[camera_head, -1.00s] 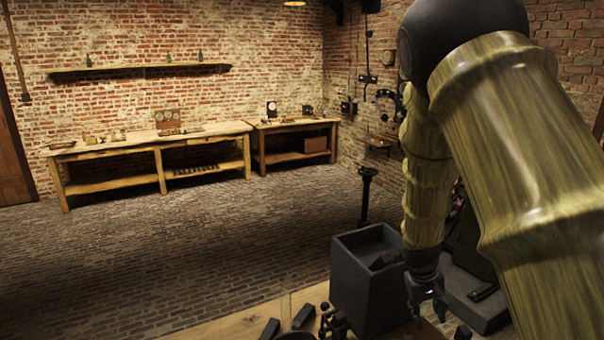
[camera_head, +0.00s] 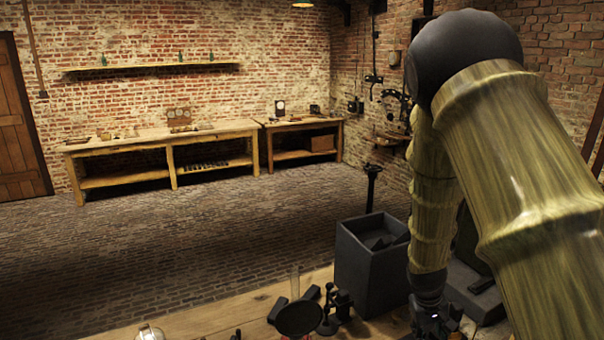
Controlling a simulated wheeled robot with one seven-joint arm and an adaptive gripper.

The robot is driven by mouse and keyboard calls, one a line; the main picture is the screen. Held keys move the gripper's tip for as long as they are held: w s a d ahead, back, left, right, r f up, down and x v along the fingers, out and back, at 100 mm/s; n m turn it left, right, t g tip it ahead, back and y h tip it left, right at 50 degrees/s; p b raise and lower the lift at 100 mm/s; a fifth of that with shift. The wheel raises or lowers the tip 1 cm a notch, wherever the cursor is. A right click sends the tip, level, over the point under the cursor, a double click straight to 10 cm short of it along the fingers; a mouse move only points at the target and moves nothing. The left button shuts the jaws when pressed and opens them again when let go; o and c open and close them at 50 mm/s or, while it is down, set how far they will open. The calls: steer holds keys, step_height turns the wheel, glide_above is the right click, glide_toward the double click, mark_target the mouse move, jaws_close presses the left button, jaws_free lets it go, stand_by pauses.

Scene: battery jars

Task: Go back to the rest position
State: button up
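My arm, in wood-like segments with a black ball joint, fills the right side of the head view. My gripper (camera_head: 436,325) hangs pointing down at the bottom edge, just right of and in front of the grey open box (camera_head: 366,276). Its fingers are small, dark and partly cut off by the frame, so I cannot tell whether they are open or hold anything.
The near wooden table (camera_head: 215,318) carries a dark round dish (camera_head: 299,318), small black pieces (camera_head: 312,293) and a glass jar (camera_head: 149,332). A grey block (camera_head: 473,290) stands right of my gripper. Long workbenches (camera_head: 160,140) stand at the far wall, with open brick floor between.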

steer(key=shift+y, duration=0.8)
steer(key=s+a+f, duration=0.1)
steer(key=s+f, duration=0.4)
steer(key=s+a+f, duration=0.2)
steer(key=s+f, duration=0.3)
steer(key=f, duration=0.1)
steer(key=s+a+f, duration=0.1)
steer(key=s+f, duration=0.4)
steer(key=f, duration=0.1)
steer(key=shift+a, duration=0.15)
steer(key=s+a+f, duration=0.2)
steer(key=s+f, duration=0.1)
steer(key=s, duration=0.4)
steer(key=s+a+f+m+y, duration=0.1)
steer(key=s+a+f, duration=0.15)
steer(key=s, duration=0.55)
steer(key=s+a+f, duration=0.1)
steer(key=s+f, duration=0.2)
steer(key=s, duration=0.4)
step_height(320, 180, down, 11)
steer(key=b, duration=1.1)
steer(key=shift+g, duration=0.3)
